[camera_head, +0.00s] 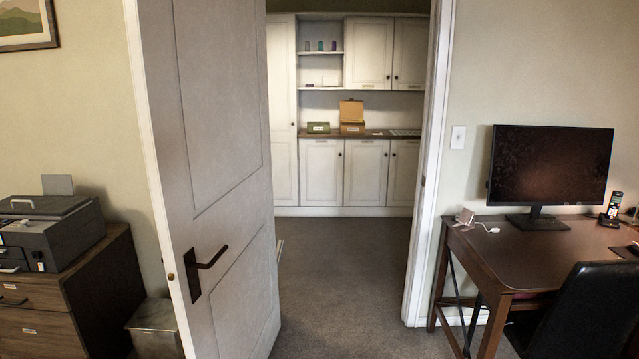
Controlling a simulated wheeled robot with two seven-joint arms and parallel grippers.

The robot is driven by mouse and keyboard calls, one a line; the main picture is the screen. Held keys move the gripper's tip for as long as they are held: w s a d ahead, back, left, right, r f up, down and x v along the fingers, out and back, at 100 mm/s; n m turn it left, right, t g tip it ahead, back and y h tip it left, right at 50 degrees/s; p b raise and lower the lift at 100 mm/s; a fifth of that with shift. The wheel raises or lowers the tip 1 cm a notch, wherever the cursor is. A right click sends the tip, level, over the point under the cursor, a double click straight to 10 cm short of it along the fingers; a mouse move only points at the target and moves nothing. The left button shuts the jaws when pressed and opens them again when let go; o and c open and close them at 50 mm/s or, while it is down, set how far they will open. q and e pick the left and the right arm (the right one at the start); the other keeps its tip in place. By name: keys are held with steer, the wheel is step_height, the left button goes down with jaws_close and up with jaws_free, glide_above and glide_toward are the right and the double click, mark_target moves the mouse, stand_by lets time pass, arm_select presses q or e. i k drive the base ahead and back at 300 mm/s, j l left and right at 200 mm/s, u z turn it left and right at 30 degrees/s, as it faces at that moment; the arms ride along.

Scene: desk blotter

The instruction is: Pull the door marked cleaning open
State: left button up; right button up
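Several white cabinet doors stand on the far wall beyond an open doorway. They are a tall door at the left (282,115), two upper doors (368,55) (410,55), and lower doors (321,175) (366,175) (403,178) under a dark counter. All look shut. Small labels show on several of them, but the writing is too small to read, so I cannot tell which is marked cleaning. Neither of my grippers is in view.
A grey room door (225,110) with a dark lever handle (205,268) stands open at the doorway's left. Carpet (345,265) is clear through the doorway. A desk (530,255) and black chair (585,310) are at right; a drawer cabinet (95,295) with a printer (45,235) is at left.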

mark_target(321, 160)
steer(key=i+l+z, duration=0.2)
steer(key=i, duration=0.45)
steer(key=i+l+z, duration=0.25)
steer(key=i, duration=0.35)
steer(key=i+u, duration=0.3)
steer(key=i, duration=1.95)
steer(key=i+l, duration=0.1)
steer(key=i, duration=2.2)
steer(key=j+u, duration=0.05)
steer(key=j, duration=0.05)
